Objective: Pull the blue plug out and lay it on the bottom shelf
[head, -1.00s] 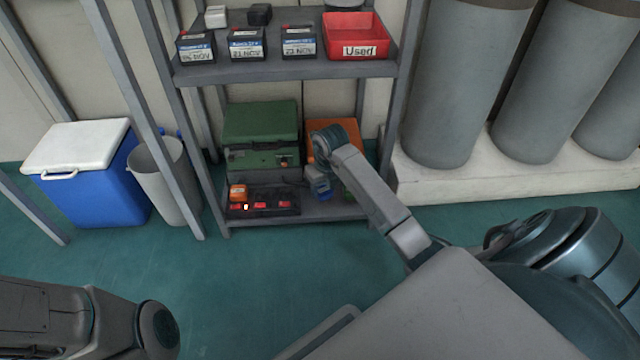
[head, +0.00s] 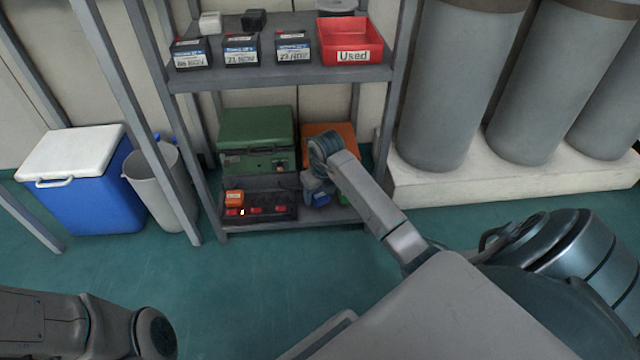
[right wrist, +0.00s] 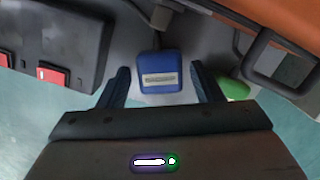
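The blue plug (right wrist: 158,72), with a pale label strip, is on the bottom shelf (head: 345,214) to the right of the power strip. In the right wrist view it sits between my right gripper's fingers (right wrist: 160,86), with a gap on each side. The fingers are open. In the head view the right gripper (head: 314,190) is low over the shelf, and the blue plug (head: 321,199) shows partly below it. The power strip (head: 260,212) has red switches, one lit, and an orange plug (head: 234,198) in its left end. My left gripper is out of view.
A green case (head: 256,140) and an orange case (head: 330,132) stand behind on the bottom shelf. A green item (right wrist: 232,88) lies right of the plug. The upper shelf holds dated boxes and a red bin (head: 350,40). Shelf posts stand on both sides.

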